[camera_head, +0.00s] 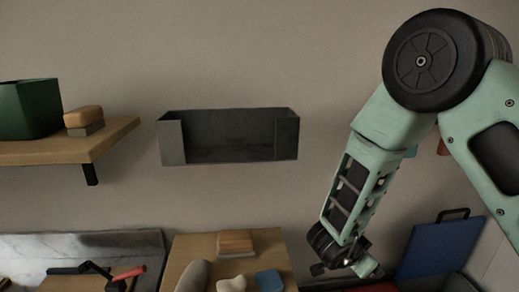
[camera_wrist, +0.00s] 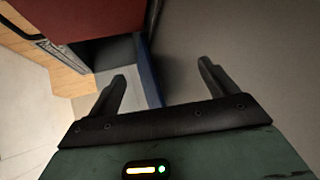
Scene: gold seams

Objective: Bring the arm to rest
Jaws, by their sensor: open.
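My arm, pale green with a large black joint, is raised at the right of the head view and bends down. My gripper (camera_head: 342,266) is at its lower end, in front of the wall and left of a blue panel with a dark handle (camera_head: 436,248). In the wrist view my gripper (camera_wrist: 165,85) shows two dark fingers spread apart with nothing between them. Beyond the fingers are a plain grey surface and a narrow blue edge (camera_wrist: 149,75).
A dark open wall bin (camera_head: 230,155) hangs at the centre. A wooden shelf (camera_head: 60,152) at left holds a green container (camera_head: 28,108) and a brush (camera_head: 84,118). Several items lie on a wooden surface (camera_head: 190,247) below. A red thing (camera_wrist: 85,18) is near my gripper.

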